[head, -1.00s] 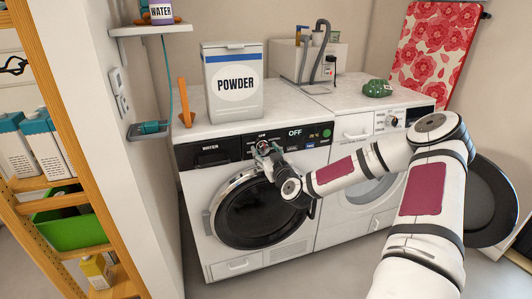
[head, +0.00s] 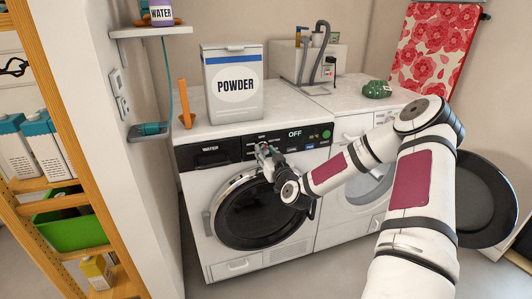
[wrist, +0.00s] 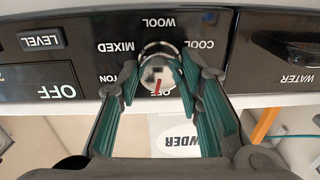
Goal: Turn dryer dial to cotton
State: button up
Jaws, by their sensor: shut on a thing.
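The dryer dial (wrist: 160,66) is a round silver knob with a red mark on the dark control panel. In the wrist view, which shows the panel upside down, the red mark points down toward a partly covered OFF label. WOOL, MIXED and COOL labels surround the dial; the cotton label (wrist: 131,83) at its lower left is partly hidden by a finger. My gripper (wrist: 158,76) is shut on the dial, one green-padded finger on each side. In the head view my gripper (head: 266,155) is at the panel of the left machine (head: 250,262) and covers the dial.
The panel display (head: 295,133) reads OFF. A POWDER box (head: 233,85) stands on top of the left machine. A second white machine (head: 345,225) stands to its right, its round door (head: 487,200) open. A wall shelf (head: 150,30) is at the left.

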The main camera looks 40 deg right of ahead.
jog(key=m, duration=0.4)
jog(key=shift+m, duration=0.4)
jog(key=shift+f+m+p, duration=0.1)
jog(key=shift+m+p, duration=0.4)
jog(key=shift+m, duration=1.8)
jog(key=o, duration=1.2)
jog(key=shift+s, duration=0.1)
jog(key=v, duration=1.2)
jog(key=shift+a+f, duration=0.1)
jog(key=shift+f, duration=0.1)
